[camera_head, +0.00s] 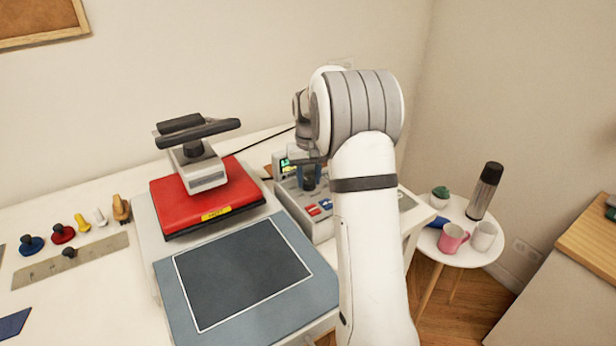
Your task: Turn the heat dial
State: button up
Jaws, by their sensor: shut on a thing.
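A light grey control box (322,225) stands right of the heat press, with a small lit green display (285,165) at its back left and red and blue buttons on its front. The heat dial (309,184), a dark blue knob, stands up from the top of the box. My gripper (308,173) reaches down from above and is shut on the dial. My arm hides the right part of the box, and the fingers hide much of the dial, so its pointer mark cannot be seen.
The red heat press (170,207) with a dark handle stands left of the box, its grey lower plate (240,275) in front. Several coloured knobs (62,234) lie at the left. A round side table (425,240) with mugs and a flask (485,191) stands at the right.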

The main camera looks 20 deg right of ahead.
aim_at(309, 181)
jog(key=shift+m, duration=1.1)
jog(key=o, duration=1)
jog(key=shift+r, duration=3.9)
